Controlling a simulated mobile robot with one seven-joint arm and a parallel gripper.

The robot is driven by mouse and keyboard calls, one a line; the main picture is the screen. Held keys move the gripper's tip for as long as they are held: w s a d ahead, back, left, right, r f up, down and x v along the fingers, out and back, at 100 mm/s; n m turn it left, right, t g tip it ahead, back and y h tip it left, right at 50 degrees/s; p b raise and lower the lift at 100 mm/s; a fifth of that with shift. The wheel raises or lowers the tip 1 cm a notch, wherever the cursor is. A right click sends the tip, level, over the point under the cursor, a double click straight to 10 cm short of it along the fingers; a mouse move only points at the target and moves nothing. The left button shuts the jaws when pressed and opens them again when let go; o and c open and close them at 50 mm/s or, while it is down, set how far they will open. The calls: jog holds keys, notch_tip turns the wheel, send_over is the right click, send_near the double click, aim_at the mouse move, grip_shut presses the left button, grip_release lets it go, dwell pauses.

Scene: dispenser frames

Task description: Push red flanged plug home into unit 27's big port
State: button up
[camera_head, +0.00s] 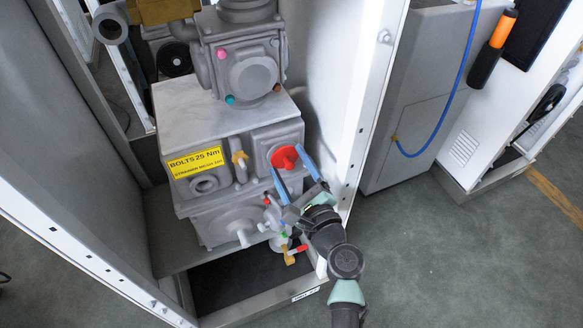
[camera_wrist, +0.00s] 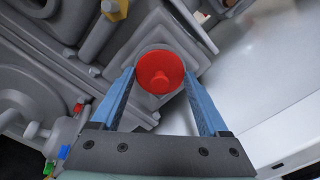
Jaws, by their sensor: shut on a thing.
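The red flanged plug (camera_head: 283,156) is at the big round port on the right part of the grey housing's front (camera_head: 261,145).
Small coloured valves (camera_head: 273,213) sit below. The white cabinet post (camera_head: 366,120) rises close on the right.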

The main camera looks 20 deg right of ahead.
jog(key=shift+w, duration=0.2)
jog(key=o, duration=1.2)
jog(key=shift+s, duration=0.1)
jog(key=s+p, duration=0.2)
jog(key=s, duration=0.5)
jog(key=shift+s, duration=0.4)
jog(key=shift+d, duration=0.1)
dwell(0.5)
